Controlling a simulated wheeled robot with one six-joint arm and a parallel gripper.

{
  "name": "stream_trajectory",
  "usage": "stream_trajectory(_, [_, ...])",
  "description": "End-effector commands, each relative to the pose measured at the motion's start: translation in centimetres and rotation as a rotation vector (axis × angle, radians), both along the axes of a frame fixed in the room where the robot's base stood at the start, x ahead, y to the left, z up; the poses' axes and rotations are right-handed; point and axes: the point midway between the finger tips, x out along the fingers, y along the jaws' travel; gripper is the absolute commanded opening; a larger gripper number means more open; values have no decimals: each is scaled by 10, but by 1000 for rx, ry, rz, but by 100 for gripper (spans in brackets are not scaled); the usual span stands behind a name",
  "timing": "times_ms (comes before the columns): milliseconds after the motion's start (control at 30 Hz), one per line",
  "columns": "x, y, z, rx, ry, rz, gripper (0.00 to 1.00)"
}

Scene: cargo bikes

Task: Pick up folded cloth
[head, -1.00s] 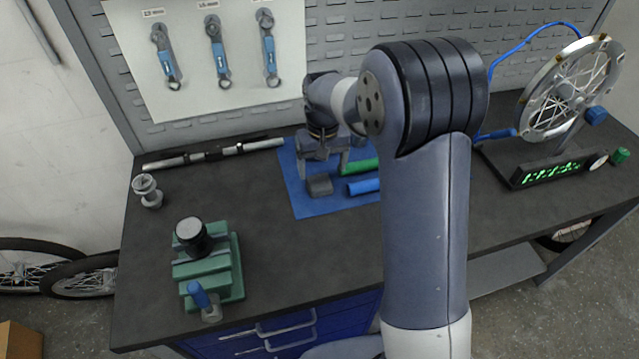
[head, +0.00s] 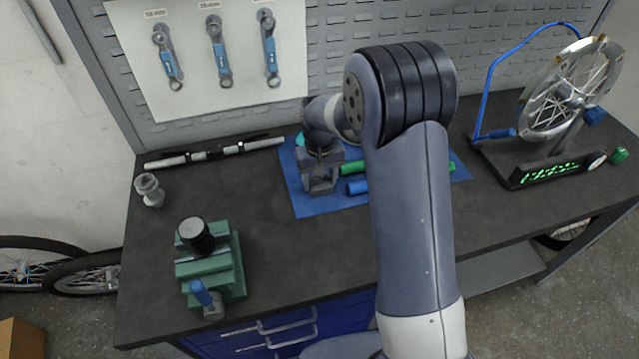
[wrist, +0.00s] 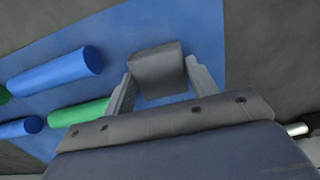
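The folded cloth is a small dark grey block-shaped bundle (wrist: 158,68) on the blue mat (head: 301,203). In the wrist view it lies between the fingertips of my gripper (wrist: 160,80), one finger on each side, with narrow gaps showing beside it. In the head view my gripper (head: 320,184) is low over the mat's left part, and its fingers largely hide the cloth. The gripper looks open around the cloth; I see no clear grip on it.
Blue and green cylinders, such as the green one (head: 354,168) and the blue one (head: 358,187), lie right of the gripper. A green vise (head: 212,270) stands front left. A grey hub part (head: 149,190) and a wheel stand (head: 540,165) are farther off. The bench between vise and mat is clear.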

Motion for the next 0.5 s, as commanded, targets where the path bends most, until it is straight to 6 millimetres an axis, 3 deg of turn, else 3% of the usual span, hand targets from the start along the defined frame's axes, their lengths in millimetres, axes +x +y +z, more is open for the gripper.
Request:
stream_trajectory(267, [0, 0, 0, 0, 0, 0, 28])
stream_trajectory(500, [0, 0, 5, 0, -2, 0, 28])
